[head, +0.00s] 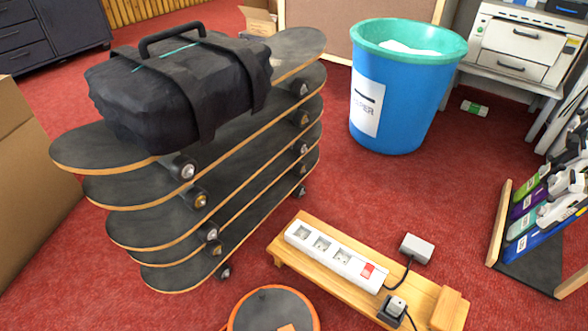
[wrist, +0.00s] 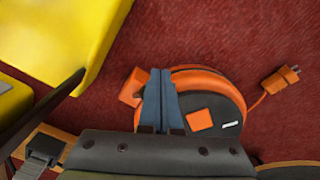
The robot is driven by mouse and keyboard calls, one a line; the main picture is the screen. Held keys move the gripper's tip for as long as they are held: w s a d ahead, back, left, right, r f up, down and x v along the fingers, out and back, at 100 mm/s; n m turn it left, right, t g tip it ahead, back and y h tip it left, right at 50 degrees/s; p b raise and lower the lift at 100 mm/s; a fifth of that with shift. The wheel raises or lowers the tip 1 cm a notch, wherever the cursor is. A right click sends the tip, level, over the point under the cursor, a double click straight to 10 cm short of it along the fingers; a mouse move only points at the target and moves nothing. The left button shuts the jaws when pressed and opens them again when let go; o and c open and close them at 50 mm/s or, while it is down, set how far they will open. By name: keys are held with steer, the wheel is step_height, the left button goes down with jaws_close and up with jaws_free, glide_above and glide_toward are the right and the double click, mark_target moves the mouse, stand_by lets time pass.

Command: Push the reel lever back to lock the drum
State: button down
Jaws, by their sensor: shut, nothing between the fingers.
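The cord reel (wrist: 225,105) is a dark round drum with an orange rim, lying on the red carpet in the wrist view. An orange block (wrist: 132,88) sticks out at the reel's left side, and a flat orange square (wrist: 200,119) lies on the drum's face; I cannot tell which is the lever. My gripper (wrist: 160,72) is shut and empty, its blue-grey fingers over the reel's left part beside the orange block. Contact cannot be told. The gripper is outside the head view.
An orange plug (wrist: 284,82) lies right of the reel. Yellow objects (wrist: 70,35) stand at the left of the wrist view. A wooden plank (head: 283,249) with a white power strip (head: 335,258) is near the reel. Stacked skateboards (head: 215,215) and a blue bin (head: 400,100) stand beyond.

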stand_by(0.3)
step_height(320, 180, up, 8)
steer(key=s+a+p, duration=0.2)
steer(key=p, duration=0.9)
steer(key=shift+s+p, duration=0.35)
stand_by(0.4)
